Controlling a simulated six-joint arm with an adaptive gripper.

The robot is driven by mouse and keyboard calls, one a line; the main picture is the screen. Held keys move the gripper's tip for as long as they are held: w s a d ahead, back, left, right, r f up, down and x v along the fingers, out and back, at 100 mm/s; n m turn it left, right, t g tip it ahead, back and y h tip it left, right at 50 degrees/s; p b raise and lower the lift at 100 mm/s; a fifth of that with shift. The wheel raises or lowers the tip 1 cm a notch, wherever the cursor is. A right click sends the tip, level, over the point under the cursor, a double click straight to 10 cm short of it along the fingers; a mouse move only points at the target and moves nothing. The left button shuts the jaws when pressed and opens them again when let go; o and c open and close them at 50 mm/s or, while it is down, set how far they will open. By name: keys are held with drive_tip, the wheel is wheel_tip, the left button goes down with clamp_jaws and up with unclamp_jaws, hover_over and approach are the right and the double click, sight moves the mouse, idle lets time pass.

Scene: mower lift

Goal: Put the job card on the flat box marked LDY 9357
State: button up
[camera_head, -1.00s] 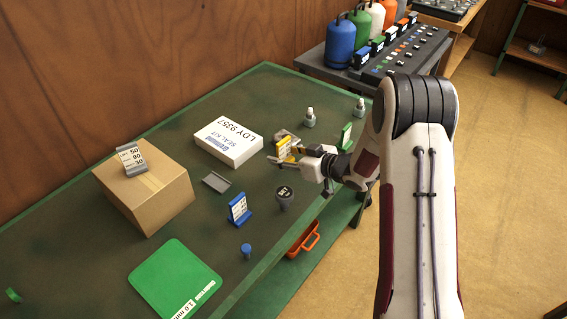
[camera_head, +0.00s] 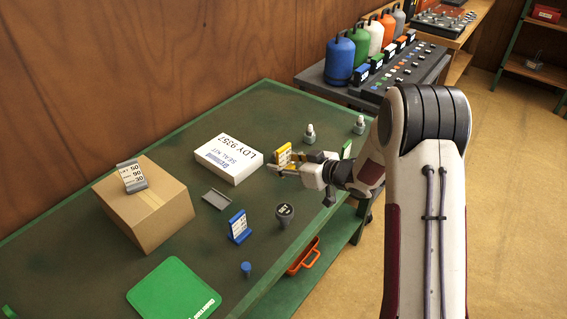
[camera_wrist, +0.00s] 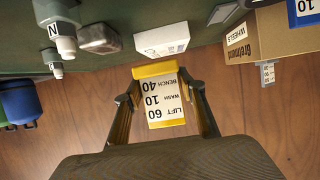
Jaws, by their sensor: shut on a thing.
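The job card is a yellow stand-up card (camera_head: 283,155) with a white printed face, which reads LIFT 60, WASH 10, BENCH 40 in the wrist view (camera_wrist: 163,103). My gripper (camera_head: 277,168) is shut on it, with one finger on each side of the card in the wrist view (camera_wrist: 162,100). The flat white box marked LDY 9357 and SEAL KIT (camera_head: 228,160) lies on the green bench, left of the card in the head view. It also shows beyond the card in the wrist view (camera_wrist: 162,40). Its top looks bare. The card appears held above the bench, apart from the box.
A cardboard carton (camera_head: 150,215) with a grey card holder (camera_head: 131,177) stands left on the bench (camera_head: 90,270). A grey tray (camera_head: 217,199), blue card (camera_head: 239,227), dark knob (camera_head: 285,213) and green mat (camera_head: 173,290) lie nearer. Two grey-white bottles (camera_head: 309,134) stand behind my gripper.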

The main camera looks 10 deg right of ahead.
drive_tip(key=shift+a, duration=0.55)
drive_tip(key=a+n, duration=0.1)
drive_tip(key=a, duration=0.3)
wheel_tip(320, 180, up, 5)
hover_over(234, 165)
drive_tip(key=shift+w+f+g+y, duration=0.1)
drive_tip(key=shift+g+y, duration=0.2)
drive_tip(key=shift+g, duration=0.1)
drive_tip(key=shift+f, duration=3.1)
